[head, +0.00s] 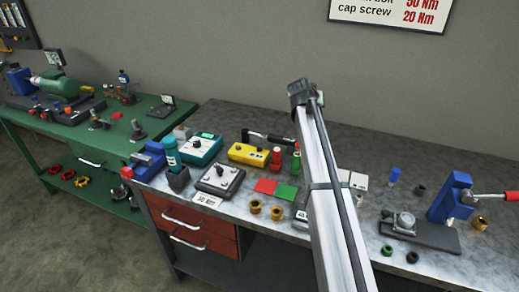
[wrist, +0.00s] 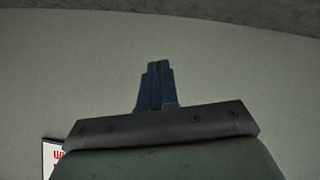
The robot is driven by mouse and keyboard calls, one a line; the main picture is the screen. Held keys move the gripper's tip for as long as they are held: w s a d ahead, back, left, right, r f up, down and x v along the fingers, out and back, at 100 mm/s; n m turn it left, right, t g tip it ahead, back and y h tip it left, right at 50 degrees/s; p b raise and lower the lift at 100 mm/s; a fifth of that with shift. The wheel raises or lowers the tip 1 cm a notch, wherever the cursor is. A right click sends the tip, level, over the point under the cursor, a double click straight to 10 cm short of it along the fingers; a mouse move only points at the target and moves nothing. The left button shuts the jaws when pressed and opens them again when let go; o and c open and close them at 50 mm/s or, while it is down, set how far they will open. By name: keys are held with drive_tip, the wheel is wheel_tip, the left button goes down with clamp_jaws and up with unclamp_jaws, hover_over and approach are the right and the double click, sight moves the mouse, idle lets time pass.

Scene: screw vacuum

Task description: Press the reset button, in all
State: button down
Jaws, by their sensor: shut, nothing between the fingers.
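My gripper (wrist: 157,66) shows in the wrist view with its two dark fingers together and nothing between them. Only plain wall is behind the fingers there, so it is clear of the bench. In the head view my arm rises across the bench, and I cannot make out the fingers. I cannot tell which part is the reset button. Devices with controls on the grey bench are a yellow box (head: 248,154), a teal-and-white unit (head: 200,149) and a grey plate with knobs (head: 219,181). My arm hides part of the bench behind it.
A green bench (head: 92,131) stands left. A sign (head: 390,12) hangs on the wall.

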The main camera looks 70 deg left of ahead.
sight(257, 149)
drive_tip(key=s+a+f+n+h, duration=0.1)
drive_tip(key=s, duration=0.9)
drive_tip(key=s+a+f+n+h, duration=0.1)
drive_tip(key=s+n, duration=0.1)
drive_tip(key=s, duration=0.9)
drive_tip(key=shift+s+a+f, duration=0.15)
drive_tip(key=shift+a+f, duration=0.2)
drive_tip(key=shift+a, duration=0.05)
drive_tip(key=shift+f, duration=0.1)
drive_tip(key=shift+f, duration=4.35)
drive_tip(key=shift+f, duration=0.15)
drive_tip(key=shift+f, duration=0.25)
drive_tip(key=shift+f, duration=0.4)
drive_tip(key=shift+r, duration=0.85)
